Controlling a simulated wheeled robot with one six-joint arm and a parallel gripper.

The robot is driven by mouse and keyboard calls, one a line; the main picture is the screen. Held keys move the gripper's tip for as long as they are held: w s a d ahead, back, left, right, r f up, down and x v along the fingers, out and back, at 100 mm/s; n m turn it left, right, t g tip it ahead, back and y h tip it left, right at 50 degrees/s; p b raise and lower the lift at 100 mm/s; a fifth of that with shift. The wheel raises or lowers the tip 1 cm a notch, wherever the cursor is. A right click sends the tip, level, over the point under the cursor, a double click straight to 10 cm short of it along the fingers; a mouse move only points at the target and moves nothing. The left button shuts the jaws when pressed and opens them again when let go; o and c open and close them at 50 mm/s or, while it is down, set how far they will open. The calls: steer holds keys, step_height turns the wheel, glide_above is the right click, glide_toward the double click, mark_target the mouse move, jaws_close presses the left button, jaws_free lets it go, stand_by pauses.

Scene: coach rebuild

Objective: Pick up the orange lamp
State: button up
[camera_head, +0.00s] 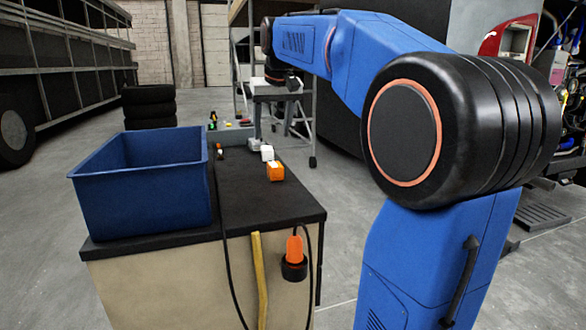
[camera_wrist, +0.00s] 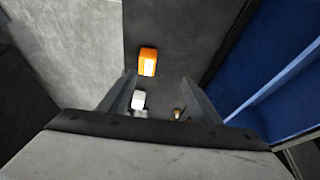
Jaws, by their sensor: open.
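The orange lamp (camera_head: 275,171) is a small block standing on the dark top of the bench (camera_head: 250,198), near its right edge. It also shows in the wrist view (camera_wrist: 148,61), with a bright pale face, just beyond my fingertips and slightly left of centre. My gripper (camera_wrist: 158,77) is open and empty, its two grey fingers spread apart above the bench. The fingers are apart from the lamp. In the head view my arm reaches over to the bench's far end, and the fingers cannot be made out clearly.
A white lamp-like block (camera_head: 267,153) stands close behind the orange lamp; it shows between my fingers in the wrist view (camera_wrist: 138,100). A large blue bin (camera_head: 145,185) fills the bench's left side. An orange-handled tool (camera_head: 294,250) hangs on the front. Tyres (camera_head: 149,107) stand behind.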

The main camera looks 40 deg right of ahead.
steer(key=w+d, duration=0.2)
steer(key=d, duration=0.1)
glide_toward(275, 164)
steer(key=x, duration=0.5)
steer(key=shift+a, duration=0.3)
steer(key=shift+d+x, duration=0.15)
steer(key=shift+x, duration=1.25)
steer(key=shift+d+x, duration=0.15)
steer(key=shift+x, duration=1.25)
steer(key=shift+r, duration=0.1)
steer(key=c, duration=1.2)
steer(key=shift+r, duration=0.15)
